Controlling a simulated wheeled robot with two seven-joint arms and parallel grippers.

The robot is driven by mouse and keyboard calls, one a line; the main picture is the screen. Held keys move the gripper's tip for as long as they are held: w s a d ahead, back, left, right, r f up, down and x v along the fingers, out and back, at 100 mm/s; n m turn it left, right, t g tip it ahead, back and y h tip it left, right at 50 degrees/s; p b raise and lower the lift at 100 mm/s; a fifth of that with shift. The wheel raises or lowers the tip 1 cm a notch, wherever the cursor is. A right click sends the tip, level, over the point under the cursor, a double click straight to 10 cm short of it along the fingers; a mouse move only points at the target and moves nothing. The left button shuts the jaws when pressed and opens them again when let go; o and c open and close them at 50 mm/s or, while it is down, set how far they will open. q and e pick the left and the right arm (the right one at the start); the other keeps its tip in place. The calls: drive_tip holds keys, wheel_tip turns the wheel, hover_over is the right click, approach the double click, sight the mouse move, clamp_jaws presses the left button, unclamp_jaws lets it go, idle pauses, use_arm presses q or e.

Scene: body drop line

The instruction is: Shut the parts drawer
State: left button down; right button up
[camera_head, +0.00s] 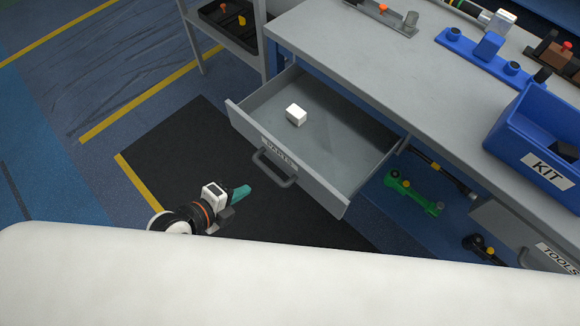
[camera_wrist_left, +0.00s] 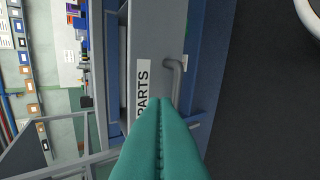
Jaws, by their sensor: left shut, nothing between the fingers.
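The parts drawer (camera_head: 345,187) is pulled out from the grey workbench. It has a grey front with a PARTS label and a dark bar handle (camera_head: 275,167). A small white block (camera_head: 296,115) lies inside it. My left gripper (camera_head: 241,192), with teal fingers, is shut and empty, in front of and to the left of the drawer front, apart from it. In the left wrist view the shut fingers (camera_wrist_left: 160,140) point towards the drawer front (camera_wrist_left: 150,40) and its handle (camera_wrist_left: 176,80). My right gripper is not in view.
The workbench top (camera_head: 370,75) carries a blue KIT bin (camera_head: 540,130) and a blue fixture (camera_head: 485,50). A TOOLS drawer (camera_head: 520,235) is at the right. Green and black tools show below the bench. A shelf (camera_head: 235,45) stands at the back left. The dark floor mat (camera_head: 180,145) is clear.

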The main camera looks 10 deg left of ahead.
use_arm(q)
drive_tip(key=r, duration=0.1)
drive_tip(key=m, duration=0.1)
approach(291, 162)
wheel_tip(291, 162, down, 3)
drive_tip(key=w, duration=0.1)
drive_tip(key=shift+w+d+h+p, duration=0.3)
drive_tip(key=shift+w+d+p, duration=0.1)
drive_tip(key=shift+w+d, duration=0.7)
drive_tip(key=shift+w+d+f, duration=0.1)
drive_tip(key=shift+w+d, duration=0.4)
drive_tip(key=shift+w, duration=0.05)
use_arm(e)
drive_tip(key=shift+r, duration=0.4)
